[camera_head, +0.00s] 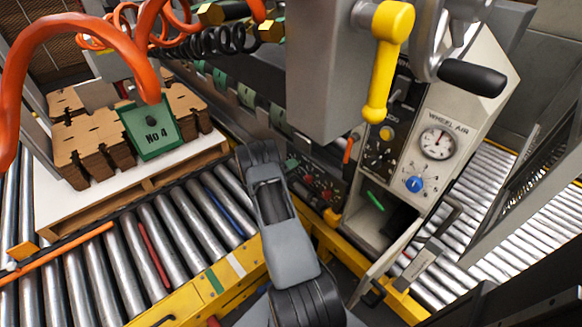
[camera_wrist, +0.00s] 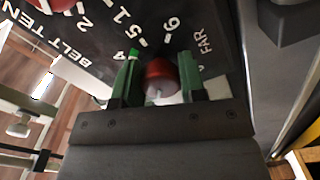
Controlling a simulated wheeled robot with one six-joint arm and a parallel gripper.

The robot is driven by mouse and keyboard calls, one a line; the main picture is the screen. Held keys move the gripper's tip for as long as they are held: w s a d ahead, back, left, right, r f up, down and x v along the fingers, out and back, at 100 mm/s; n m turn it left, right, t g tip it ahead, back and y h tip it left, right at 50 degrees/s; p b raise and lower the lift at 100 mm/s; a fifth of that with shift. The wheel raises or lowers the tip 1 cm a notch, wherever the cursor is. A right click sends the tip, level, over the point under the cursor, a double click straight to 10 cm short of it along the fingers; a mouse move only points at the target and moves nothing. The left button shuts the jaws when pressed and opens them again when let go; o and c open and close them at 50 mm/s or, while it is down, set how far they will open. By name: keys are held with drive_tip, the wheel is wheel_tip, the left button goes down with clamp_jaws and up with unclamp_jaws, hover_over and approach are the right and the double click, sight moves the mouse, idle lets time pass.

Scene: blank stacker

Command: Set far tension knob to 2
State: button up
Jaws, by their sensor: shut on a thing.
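In the wrist view, my gripper (camera_wrist: 160,72) has its two green fingers on either side of a dark red knob (camera_wrist: 160,76) and is shut on it. The knob sits on a black panel (camera_wrist: 215,60) by the printed word FAR. White numbers and tick marks run around it, with a 6 above and a 4 to the left. A small bright green mark shows beside the 4. A pale line shows on the knob's near side; I cannot tell which number it points to. In the head view, my arm hides most of the gripper at the panel.
Another red knob (camera_wrist: 48,4) is at the top left of the wrist view, near the words BELT TEN. In the head view, a grey housing with a yellow handle (camera_head: 387,60) and a gauge panel (camera_head: 437,143) stand right of my arm. A roller conveyor (camera_head: 130,250) lies left.

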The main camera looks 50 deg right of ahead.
drive_tip(key=shift+a+f, duration=0.1)
drive_tip(key=o, duration=0.9)
drive_tip(key=a, duration=0.4)
drive_tip(key=w+a, duration=0.1)
drive_tip(key=a, duration=0.4)
drive_tip(key=a+p, duration=0.1)
drive_tip(key=a, duration=0.3)
drive_tip(key=shift+w+a, duration=0.25)
drive_tip(key=shift+a, duration=0.1)
